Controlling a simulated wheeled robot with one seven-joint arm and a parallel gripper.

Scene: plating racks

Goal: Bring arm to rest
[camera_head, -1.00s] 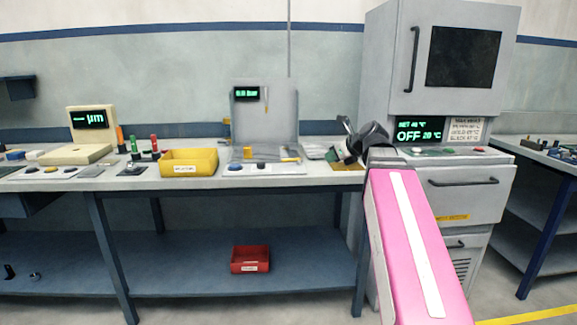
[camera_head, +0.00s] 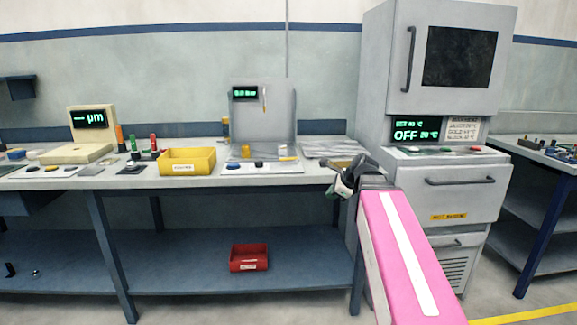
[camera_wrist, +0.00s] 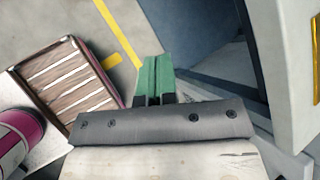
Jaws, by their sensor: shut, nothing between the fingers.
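My gripper (camera_head: 340,189) is at the end of my pink arm, in front of the right end of the workbench (camera_head: 318,177). In the wrist view my gripper (camera_wrist: 153,90) shows two green fingers pressed together with nothing between them. It points down towards the floor, beside the grey cabinet. It appears apart from the bench and the oven cabinet (camera_head: 455,195).
The oven cabinet, its display reading OFF, stands close right of my gripper. A yellow bin (camera_head: 187,161) and instruments are on the bench; a red bin (camera_head: 249,257) is on the lower shelf. A slatted wooden thing (camera_wrist: 85,72) lies left in the wrist view.

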